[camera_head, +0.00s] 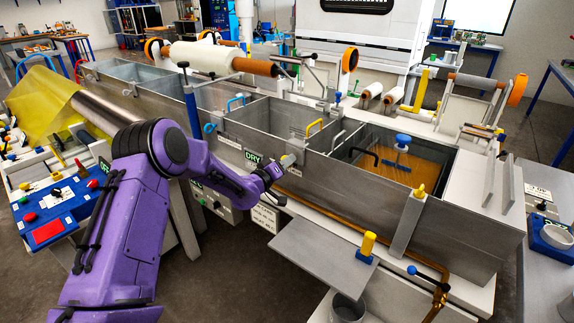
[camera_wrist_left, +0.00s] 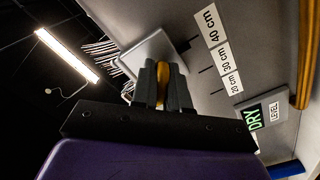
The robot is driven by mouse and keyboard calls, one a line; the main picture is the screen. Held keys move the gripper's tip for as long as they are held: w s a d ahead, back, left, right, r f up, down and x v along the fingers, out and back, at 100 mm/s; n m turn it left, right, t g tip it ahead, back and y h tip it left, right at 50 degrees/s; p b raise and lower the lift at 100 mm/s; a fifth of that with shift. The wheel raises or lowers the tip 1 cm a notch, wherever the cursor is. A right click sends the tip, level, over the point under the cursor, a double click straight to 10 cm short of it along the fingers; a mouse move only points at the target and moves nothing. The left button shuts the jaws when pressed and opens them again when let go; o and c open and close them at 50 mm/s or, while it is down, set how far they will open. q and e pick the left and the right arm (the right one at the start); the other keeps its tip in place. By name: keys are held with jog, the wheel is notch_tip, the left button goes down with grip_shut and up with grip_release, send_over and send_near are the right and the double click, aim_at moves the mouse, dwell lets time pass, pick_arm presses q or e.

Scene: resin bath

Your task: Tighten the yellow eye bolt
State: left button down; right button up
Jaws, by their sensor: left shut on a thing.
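My left gripper (camera_head: 277,171) is at the front wall of the long grey metal bath (camera_head: 400,232), just right of the green DRY label. In the left wrist view its two dark fingers (camera_wrist_left: 162,75) are closed on a narrow yellow piece (camera_wrist_left: 162,84), which looks like the yellow eye bolt. A grey block (camera_wrist_left: 152,52) lies just beyond the fingertips. The head view shows this block as a small grey piece at the gripper's tip. The bolt's thread and seat are hidden, so I cannot tell how tight it is. My right gripper is out of view.
A DRY level sign (camera_wrist_left: 262,113) and a depth scale (camera_wrist_left: 219,50) are on the bath wall close beside the gripper. A grey plate (camera_head: 325,252) with a yellow knob (camera_head: 368,243) juts out at front right. A blue control box (camera_head: 55,215) stands left.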

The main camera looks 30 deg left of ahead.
pick_arm(q)
jog(key=m+b, duration=0.2)
jog(key=m, duration=0.1)
jog(key=m+b, duration=0.1)
jog(key=m, duration=0.1)
jog(key=shift+f, duration=0.25)
jog(key=shift+m+b, duration=1.05)
jog(key=shift+m, duration=0.95)
jog(key=shift+r, duration=0.1)
jog(key=c, duration=1.2)
grip_release()
jog(key=shift+s, duration=0.1)
jog(key=s, duration=0.3)
jog(key=s+b, duration=0.1)
jog(key=s, duration=0.3)
jog(key=s+a+b, duration=0.1)
jog(key=s, duration=0.2)
jog(key=shift+s, duration=0.2)
